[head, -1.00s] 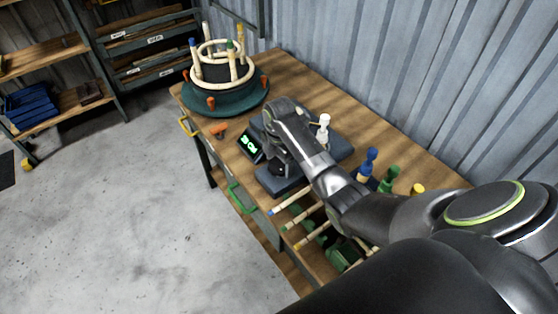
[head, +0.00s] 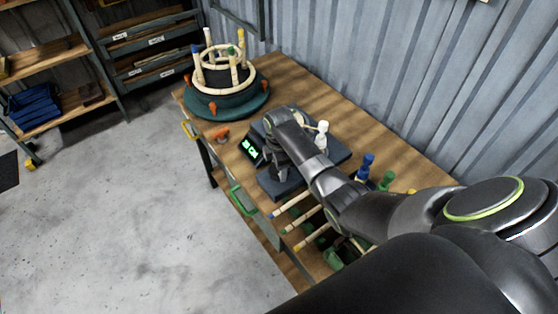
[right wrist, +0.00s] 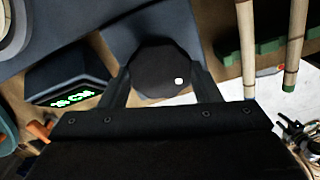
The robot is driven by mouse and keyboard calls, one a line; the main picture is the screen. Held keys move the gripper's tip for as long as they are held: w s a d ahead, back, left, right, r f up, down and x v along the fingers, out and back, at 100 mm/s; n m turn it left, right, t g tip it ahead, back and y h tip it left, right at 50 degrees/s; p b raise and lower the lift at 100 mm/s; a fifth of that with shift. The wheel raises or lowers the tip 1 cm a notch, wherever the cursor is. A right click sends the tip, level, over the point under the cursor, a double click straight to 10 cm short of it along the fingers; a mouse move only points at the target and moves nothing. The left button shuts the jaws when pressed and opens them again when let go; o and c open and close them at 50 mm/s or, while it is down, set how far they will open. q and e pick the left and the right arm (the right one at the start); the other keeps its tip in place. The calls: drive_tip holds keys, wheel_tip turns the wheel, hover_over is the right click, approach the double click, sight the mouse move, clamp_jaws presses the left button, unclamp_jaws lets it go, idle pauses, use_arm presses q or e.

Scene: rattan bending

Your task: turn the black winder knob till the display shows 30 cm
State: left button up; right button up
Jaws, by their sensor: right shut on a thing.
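The black winder knob (right wrist: 155,72) is many-sided with a white dot, which sits at the lower right of its face in the right wrist view. My right gripper (right wrist: 160,80) is shut on the knob, one finger on each side. In the head view my right gripper (head: 281,172) points down at the front of the dark winder base (head: 281,187), and my arm hides most of the winder. The display (head: 251,150) glows green beside it; it also shows in the right wrist view (right wrist: 72,98), too blurred to read surely. My left gripper is not in view.
A green turntable (head: 228,106) with a rattan ring form (head: 224,75) stands at the table's far end. A white bottle-like piece (head: 322,135), blue piece (head: 366,163) and green piece (head: 388,180) stand behind my arm. Rattan poles (head: 293,203) lie at the table's front.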

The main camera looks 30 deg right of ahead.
drive_tip(key=m+p, duration=0.2)
drive_tip(key=m, duration=0.1)
drive_tip(key=shift+r, duration=0.15)
drive_tip(key=shift+m+p, duration=0.6)
drive_tip(key=shift+m, duration=0.3)
drive_tip(key=o, duration=1)
wheel_tip(320, 180, up, 17)
drive_tip(key=shift+p, duration=0.45)
